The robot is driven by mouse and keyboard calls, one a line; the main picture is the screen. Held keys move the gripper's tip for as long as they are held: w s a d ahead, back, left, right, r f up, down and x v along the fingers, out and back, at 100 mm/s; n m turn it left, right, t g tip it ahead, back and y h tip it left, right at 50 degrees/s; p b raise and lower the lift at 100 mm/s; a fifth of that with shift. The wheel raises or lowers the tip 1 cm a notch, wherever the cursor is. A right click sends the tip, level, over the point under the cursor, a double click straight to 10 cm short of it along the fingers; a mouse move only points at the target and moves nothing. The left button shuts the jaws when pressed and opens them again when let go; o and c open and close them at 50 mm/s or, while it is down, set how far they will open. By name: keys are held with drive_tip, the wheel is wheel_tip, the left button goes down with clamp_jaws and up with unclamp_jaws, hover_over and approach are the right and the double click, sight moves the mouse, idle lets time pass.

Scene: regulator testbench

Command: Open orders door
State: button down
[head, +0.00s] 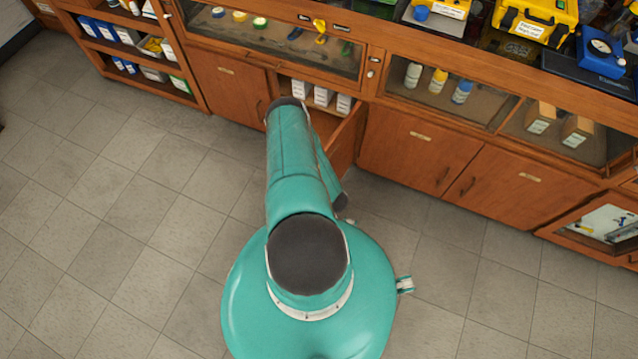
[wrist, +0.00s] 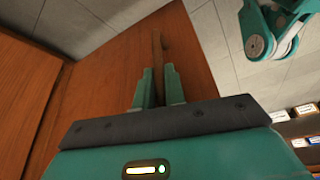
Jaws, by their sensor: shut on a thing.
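A wooden cabinet door (head: 346,142) stands swung open below the counter, just right of my arm in the head view. Its label cannot be read. White boxes (head: 322,97) show inside the opening. In the wrist view the door's brown face (wrist: 197,62) carries a bar handle (wrist: 157,48). My gripper (wrist: 157,86) has its two teal fingers on either side of the handle and is shut on it. In the head view my arm hides the gripper and handle.
Closed wooden doors stand left (head: 226,84) and right (head: 415,148) of the opening. Glass-fronted drawers (head: 450,88) run above, and yellow cases (head: 535,22) sit on the counter. Open shelves (head: 135,48) stand at the far left. The tiled floor (head: 120,220) is clear.

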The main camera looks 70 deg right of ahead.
drive_tip(key=shift+s+d, duration=0.1)
drive_tip(key=shift+s, duration=0.6)
drive_tip(key=c, duration=1.5)
unclamp_jaws()
drive_tip(key=v, duration=1.4)
